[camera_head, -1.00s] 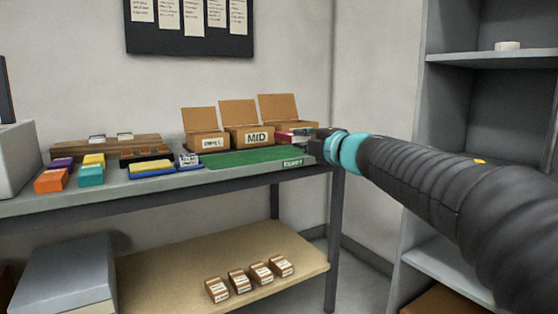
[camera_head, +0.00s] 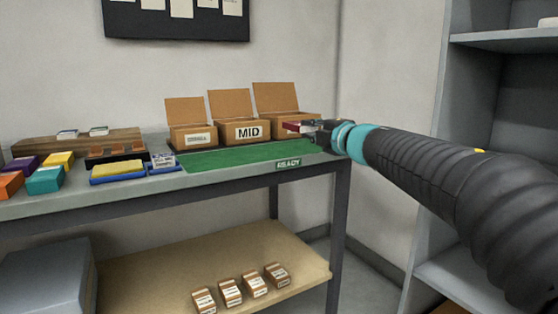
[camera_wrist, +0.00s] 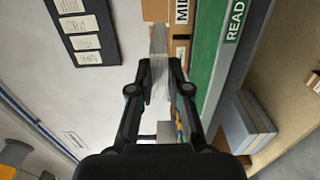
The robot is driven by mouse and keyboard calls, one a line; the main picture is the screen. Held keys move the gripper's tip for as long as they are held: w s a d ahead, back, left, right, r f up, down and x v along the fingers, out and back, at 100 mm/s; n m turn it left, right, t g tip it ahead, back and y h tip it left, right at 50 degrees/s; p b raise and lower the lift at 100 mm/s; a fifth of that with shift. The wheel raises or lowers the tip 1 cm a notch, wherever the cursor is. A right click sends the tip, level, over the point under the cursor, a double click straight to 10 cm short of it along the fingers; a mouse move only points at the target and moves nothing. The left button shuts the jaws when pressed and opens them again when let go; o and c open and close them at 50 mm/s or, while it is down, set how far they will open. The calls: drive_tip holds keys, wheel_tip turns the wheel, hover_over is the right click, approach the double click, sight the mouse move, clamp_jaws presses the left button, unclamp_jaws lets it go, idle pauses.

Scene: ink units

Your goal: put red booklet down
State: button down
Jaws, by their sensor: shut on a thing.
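The red booklet (camera_head: 296,126) is held in my gripper (camera_head: 316,127), in front of the rightmost open cardboard box (camera_head: 277,97). In the wrist view my gripper (camera_wrist: 160,78) is shut on a thin, pale grey edge of the booklet (camera_wrist: 158,52), seen nearly end-on. The booklet appears above the right end of the green READY mat (camera_head: 240,157); whether it touches anything below is hard to tell. My gripper partly hides it in the head view.
Other open boxes, including one labelled MID (camera_head: 240,118), stand behind the mat. A yellow-topped blue pad (camera_head: 118,172) and coloured blocks (camera_head: 45,180) lie to the left. The green mat looks bare. Small brown boxes (camera_head: 255,285) stand on the lower shelf.

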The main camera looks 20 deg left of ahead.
drive_tip(key=shift+w+a+f+b, duration=0.6)
drive_tip(key=shift+a+f+b, duration=0.2)
drive_tip(key=shift+a+f, duration=0.8)
drive_tip(key=shift+w+a+f+b, duration=0.65)
drive_tip(key=shift+a+f+b, duration=0.1)
drive_tip(key=shift+a+f, duration=0.85)
drive_tip(key=shift+w+a+f+b, duration=0.6)
drive_tip(key=shift+a+f+b, duration=0.2)
drive_tip(key=shift+a+f, duration=0.8)
drive_tip(key=shift+d+f, duration=0.1)
drive_tip(key=shift+f, duration=0.15)
drive_tip(key=c, duration=1.1)
unclamp_jaws()
drive_tip(key=shift+r, duration=0.2)
drive_tip(key=v, duration=1.2)
drive_tip(key=shift+w+b, duration=0.1)
drive_tip(key=shift+b, duration=0.2)
drive_tip(key=shift+d, duration=0.15)
